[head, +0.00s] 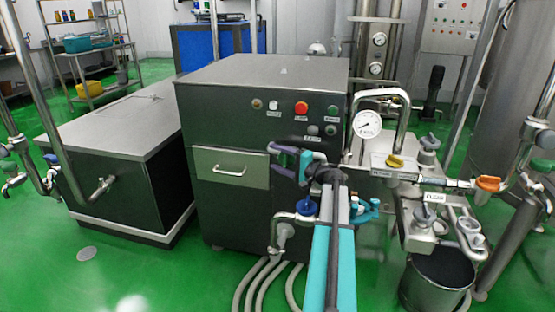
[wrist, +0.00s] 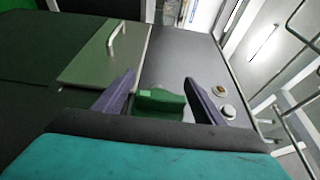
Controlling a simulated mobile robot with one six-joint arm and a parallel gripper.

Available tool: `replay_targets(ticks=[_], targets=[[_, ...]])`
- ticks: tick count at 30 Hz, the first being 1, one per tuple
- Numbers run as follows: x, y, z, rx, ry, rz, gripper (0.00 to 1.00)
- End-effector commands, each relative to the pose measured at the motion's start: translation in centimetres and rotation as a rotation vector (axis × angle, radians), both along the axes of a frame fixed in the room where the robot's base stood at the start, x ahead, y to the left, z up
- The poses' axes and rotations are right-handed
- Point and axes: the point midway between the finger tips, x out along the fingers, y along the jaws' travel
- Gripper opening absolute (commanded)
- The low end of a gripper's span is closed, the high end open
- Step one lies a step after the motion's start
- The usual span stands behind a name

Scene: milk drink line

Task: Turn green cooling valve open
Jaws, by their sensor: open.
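A green handle (wrist: 160,102), which looks like the cooling valve, shows between my fingers in the wrist view. My gripper (wrist: 159,80) is open, with one purple finger on each side of the handle and visible gaps beside it. I cannot tell whether the fingers reach far enough around it.
The dark cabinet (head: 225,105) has a drawer (head: 231,167) and buttons. A blue valve (head: 306,207) sits just below my gripper. A yellow valve (head: 394,161), an orange valve (head: 488,183), a gauge (head: 367,124) and a bucket (head: 437,285) stand to the right. Hoses run below.

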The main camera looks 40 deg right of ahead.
Motion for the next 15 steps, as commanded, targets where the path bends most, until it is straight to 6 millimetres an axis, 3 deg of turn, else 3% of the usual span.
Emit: replay_targets(ticks=[9,15], targets=[[0.1,-0.02,0.01,0.0,0.0,-0.001,0.62],[0.06,-0.06,0.01,0.0,0.0,-0.002,0.28]])
